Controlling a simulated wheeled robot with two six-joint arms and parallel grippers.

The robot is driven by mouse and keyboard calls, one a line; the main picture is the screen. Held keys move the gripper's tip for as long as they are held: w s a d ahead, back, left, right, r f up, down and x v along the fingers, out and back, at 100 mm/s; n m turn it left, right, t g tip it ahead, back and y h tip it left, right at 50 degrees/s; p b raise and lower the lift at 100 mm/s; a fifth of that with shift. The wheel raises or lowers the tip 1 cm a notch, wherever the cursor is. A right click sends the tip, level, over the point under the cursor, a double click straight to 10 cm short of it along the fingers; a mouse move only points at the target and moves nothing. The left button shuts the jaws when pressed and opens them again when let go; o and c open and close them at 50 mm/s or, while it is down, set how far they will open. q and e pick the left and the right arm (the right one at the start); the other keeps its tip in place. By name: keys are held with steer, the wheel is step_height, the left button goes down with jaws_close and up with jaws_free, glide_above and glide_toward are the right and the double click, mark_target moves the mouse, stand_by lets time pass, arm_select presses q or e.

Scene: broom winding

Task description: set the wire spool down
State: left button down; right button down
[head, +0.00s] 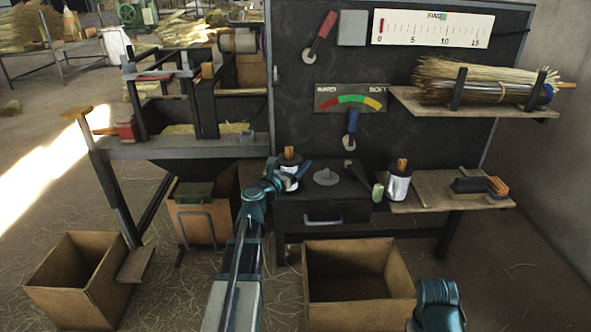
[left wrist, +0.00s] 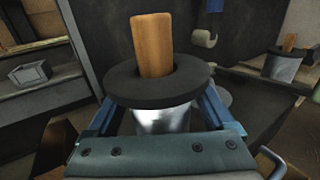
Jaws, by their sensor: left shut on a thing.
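My left gripper (head: 287,172) is shut on a wire spool (head: 290,157), over the left part of the dark bench top. The spool has a black rim, silvery wire and a wooden core sticking up. In the left wrist view the same spool (left wrist: 155,88) sits between the blue fingers of my left gripper (left wrist: 160,112), close to upright. Its lower end is hidden, so I cannot tell whether it touches the bench. A second, similar spool (head: 398,186) stands on the wooden side shelf (head: 428,201). My right gripper is out of view; only part of that arm shows.
A grey cone-shaped disc (head: 326,177) sits on the bench, right of the held spool. A drawer (head: 322,214) and an open box (head: 352,285) are below. The hard-soft gauge (head: 351,97) hangs behind.

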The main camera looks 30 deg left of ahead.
arm_select(q)
steer(key=shift+f, duration=0.15)
jaws_free()
steer(key=shift+r, duration=0.35)
steer(key=s, duration=1.2)
steer(key=shift+d+f, duration=0.15)
steer(key=shift+d, duration=0.05)
